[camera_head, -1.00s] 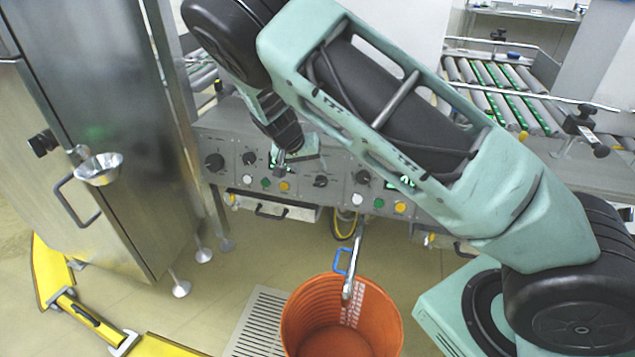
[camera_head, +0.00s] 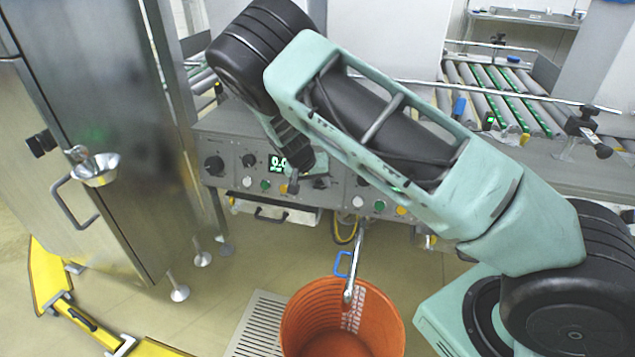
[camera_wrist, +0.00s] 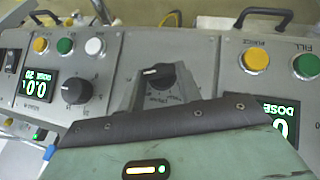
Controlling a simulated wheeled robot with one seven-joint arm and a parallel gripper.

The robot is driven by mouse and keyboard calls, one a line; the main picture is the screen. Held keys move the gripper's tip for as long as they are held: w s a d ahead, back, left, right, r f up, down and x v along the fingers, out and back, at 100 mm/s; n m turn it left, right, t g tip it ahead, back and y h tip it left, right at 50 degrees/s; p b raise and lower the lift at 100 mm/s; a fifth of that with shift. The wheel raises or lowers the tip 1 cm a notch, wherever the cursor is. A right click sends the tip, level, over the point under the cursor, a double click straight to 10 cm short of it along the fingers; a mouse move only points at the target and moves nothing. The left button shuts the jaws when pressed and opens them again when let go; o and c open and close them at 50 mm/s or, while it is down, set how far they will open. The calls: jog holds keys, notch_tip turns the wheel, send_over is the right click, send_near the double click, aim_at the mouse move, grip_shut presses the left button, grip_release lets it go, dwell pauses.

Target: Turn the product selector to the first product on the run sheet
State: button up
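A black rotary knob with a pale pointer mark (camera_wrist: 157,74) sits on the grey control panel in the wrist view, inside a ring of lettering too small to read. It looks like the product selector. My gripper (camera_wrist: 160,88) is open, with one grey finger on each side of this knob; I cannot tell whether they touch it. In the head view my gripper (camera_head: 294,184) is low in front of the panel (camera_head: 232,148), partly hidden by my arm. I cannot make out a run sheet.
Other knobs (camera_wrist: 72,89), lit dose displays (camera_wrist: 42,87) and coloured buttons (camera_wrist: 255,60) flank the knob closely. An orange bin (camera_head: 312,300) stands on the floor before the panel. A steel cabinet (camera_head: 95,130) is at left, and roller conveyors (camera_head: 490,95) lie behind.

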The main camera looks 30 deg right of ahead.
jog(key=shift+a, duration=0.1)
dwell(0.3)
jog(key=shift+w+a+n+g+h+p, duration=0.1)
jog(key=shift+w+n+g+h+p, duration=0.05)
jog(key=shift+n+g+h+p, duration=0.55)
jog(key=n+h, duration=0.2)
jog(key=shift+w+a+f+g+h+b, duration=0.1)
jog(key=shift+a+f+g+h+b, duration=0.1)
jog(key=shift+f+g+h+b, duration=0.15)
jog(key=n+h+b, duration=0.1)
jog(key=n+g+h+b, duration=0.1)
jog(key=n+h, duration=0.1)
jog(key=shift+a+f, duration=0.2)
jog(key=shift+f, duration=0.15)
jog(key=shift+a+f+n+t+h+b, duration=0.1)
jog(key=shift+n+t+h+b, duration=0.15)
jog(key=shift+n+h+b, duration=0.9)
jog(key=shift+n+h+p, duration=0.3)
jog(key=shift+n, duration=0.05)
jog(key=o, duration=1)
